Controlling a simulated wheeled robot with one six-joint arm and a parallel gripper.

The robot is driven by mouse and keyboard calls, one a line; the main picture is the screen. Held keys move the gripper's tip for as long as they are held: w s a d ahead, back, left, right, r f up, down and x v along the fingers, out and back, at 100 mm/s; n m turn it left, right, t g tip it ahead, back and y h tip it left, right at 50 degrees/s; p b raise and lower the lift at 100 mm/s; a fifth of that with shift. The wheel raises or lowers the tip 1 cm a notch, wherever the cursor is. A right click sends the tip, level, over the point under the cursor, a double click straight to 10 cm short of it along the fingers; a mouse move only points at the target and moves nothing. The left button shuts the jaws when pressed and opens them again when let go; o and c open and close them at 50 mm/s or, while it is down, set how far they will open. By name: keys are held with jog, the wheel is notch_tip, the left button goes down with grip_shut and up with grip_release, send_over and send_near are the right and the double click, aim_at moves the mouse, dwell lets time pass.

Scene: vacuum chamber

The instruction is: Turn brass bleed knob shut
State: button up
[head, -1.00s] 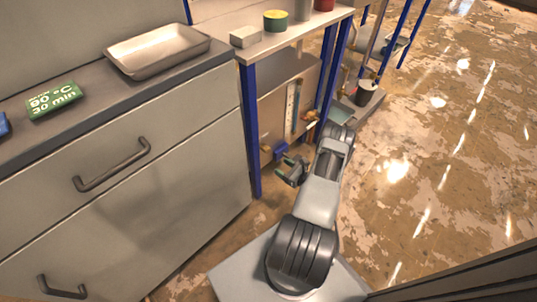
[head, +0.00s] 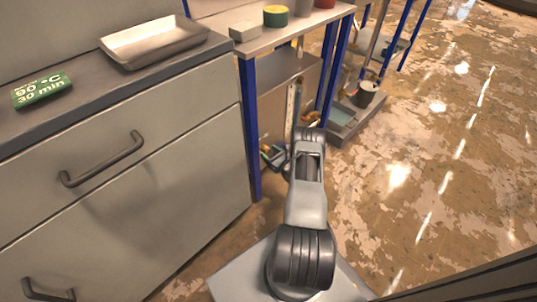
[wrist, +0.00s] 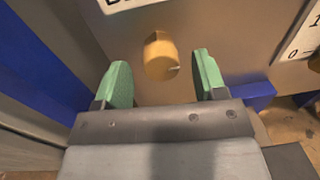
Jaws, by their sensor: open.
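The brass bleed knob (wrist: 160,58) is a round yellow-brown knob on a grey-brown panel, at the upper middle of the wrist view. A small light mark shows at its right edge. My gripper (wrist: 160,80) is open, with one green-padded finger on each side of the knob in the picture. Both fingers appear apart from the knob, and I cannot tell how far the knob lies beyond the tips. In the head view my arm reaches to the blue-legged bench, and the gripper and knob cannot be made out there.
A blue post (wrist: 42,75) stands left of my gripper. A white scale plate (wrist: 300,35) is on the panel's right, with a blue block (wrist: 252,95) below it. The grey drawer cabinet (head: 190,130) stands left of my arm. Open floor (head: 430,180) lies to the right.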

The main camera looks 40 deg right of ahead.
jog(key=shift+w, duration=0.6)
jog(key=shift+a, duration=0.1)
jog(key=c, duration=0.9)
